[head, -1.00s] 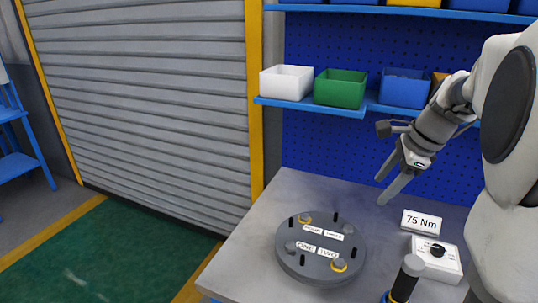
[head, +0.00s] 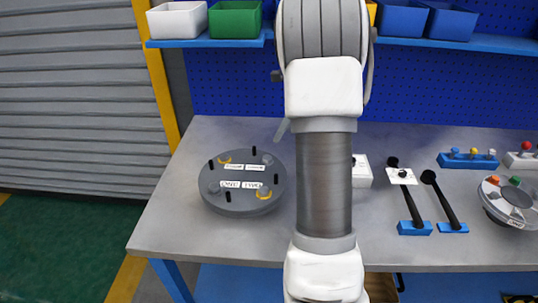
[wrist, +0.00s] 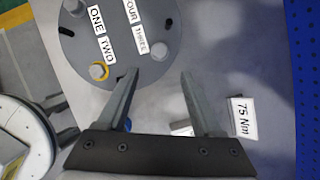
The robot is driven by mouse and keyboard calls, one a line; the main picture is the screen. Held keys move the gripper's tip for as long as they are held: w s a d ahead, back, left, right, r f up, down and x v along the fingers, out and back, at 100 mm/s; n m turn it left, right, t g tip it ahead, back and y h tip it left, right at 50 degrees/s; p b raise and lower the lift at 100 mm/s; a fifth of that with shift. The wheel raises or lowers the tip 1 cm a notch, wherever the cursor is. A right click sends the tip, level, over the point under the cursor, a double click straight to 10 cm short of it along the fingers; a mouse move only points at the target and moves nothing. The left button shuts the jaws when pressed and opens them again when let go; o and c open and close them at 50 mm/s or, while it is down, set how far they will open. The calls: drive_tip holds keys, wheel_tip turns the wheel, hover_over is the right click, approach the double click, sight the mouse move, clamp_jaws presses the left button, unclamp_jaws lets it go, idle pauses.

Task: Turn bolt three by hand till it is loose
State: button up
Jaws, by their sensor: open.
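The grey round flanged shell (head: 240,204) lies on the bench, left of my arm in the head view. In the wrist view its labels read ONE, TWO, FOUR and THREE (wrist: 139,38). Bolt three, a grey-headed bolt (wrist: 159,51) beside that label, has no yellow ring visible; in the head view it seems to be the back-right bolt (head: 267,159). Bolt two (wrist: 98,71) has a yellow ring. My gripper (wrist: 158,75) is open and empty, its fingers pointing toward the shell's edge near bolt three. In the head view my arm hides most of the gripper.
A 75 Nm sign (wrist: 243,117) stands beside my right finger in the wrist view. Black short pins stick up from the shell between bolts. Two black-handled tools (head: 447,205) and another round part (head: 510,203) lie on the right. Bench in front of the shell is clear.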

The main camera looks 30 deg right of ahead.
sight(267, 157)
drive_tip(key=b+x, duration=0.1)
drive_tip(key=x, duration=1)
drive_tip(key=shift+w+a+f, duration=0.1)
clamp_jaws()
